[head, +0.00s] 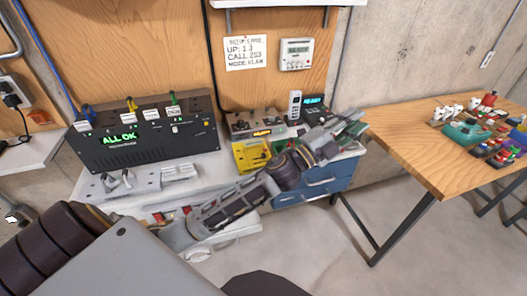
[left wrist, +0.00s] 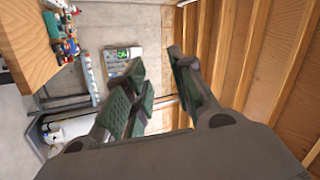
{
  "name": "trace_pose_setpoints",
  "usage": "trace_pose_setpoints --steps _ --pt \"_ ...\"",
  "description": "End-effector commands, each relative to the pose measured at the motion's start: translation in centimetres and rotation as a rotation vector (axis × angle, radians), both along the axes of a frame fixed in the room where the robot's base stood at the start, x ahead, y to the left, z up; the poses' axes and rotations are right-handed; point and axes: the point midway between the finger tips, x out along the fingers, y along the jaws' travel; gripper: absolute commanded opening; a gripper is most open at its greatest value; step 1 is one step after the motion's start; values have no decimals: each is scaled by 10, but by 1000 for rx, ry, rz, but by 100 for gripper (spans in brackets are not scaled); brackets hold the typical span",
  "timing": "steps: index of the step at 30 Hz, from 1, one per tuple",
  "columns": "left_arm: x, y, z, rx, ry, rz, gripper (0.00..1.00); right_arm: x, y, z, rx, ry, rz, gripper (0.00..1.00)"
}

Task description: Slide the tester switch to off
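I cannot tell for certain which device is the tester. A grey box with an amber display (head: 262,132) stands at the back of the bench, beside a small dark unit with a teal display (head: 312,101). A yellow box (head: 251,156) sits in front of the grey box. No switch position is clear at this size. My left gripper (head: 354,126) reaches across the bench to its right end, past these devices. In the left wrist view its green-padded fingers (left wrist: 157,60) are apart with nothing between them. My right gripper is not in view.
A black panel (head: 150,143) reading "ALL OK" stands on the left of the bench. A setup card (head: 246,52) and a white meter (head: 296,54) hang on the wood wall. A wooden table (head: 405,148) with small coloured items stands right; floor between is clear.

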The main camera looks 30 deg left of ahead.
Motion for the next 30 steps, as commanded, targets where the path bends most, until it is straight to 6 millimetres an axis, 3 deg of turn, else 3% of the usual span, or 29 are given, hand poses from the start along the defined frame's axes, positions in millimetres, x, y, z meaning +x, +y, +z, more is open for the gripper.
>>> trace_pose_setpoints --steps 7,14,21,30 --pt "-17 -39 27 201 -216 -152 25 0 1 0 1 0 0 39" --pt "-36 -68 31 405 -385 -295 25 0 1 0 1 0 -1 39" --pt "-53 -86 17 636 -526 -443 25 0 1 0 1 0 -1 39" --pt "-63 -83 -16 951 -644 -623 25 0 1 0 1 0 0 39"
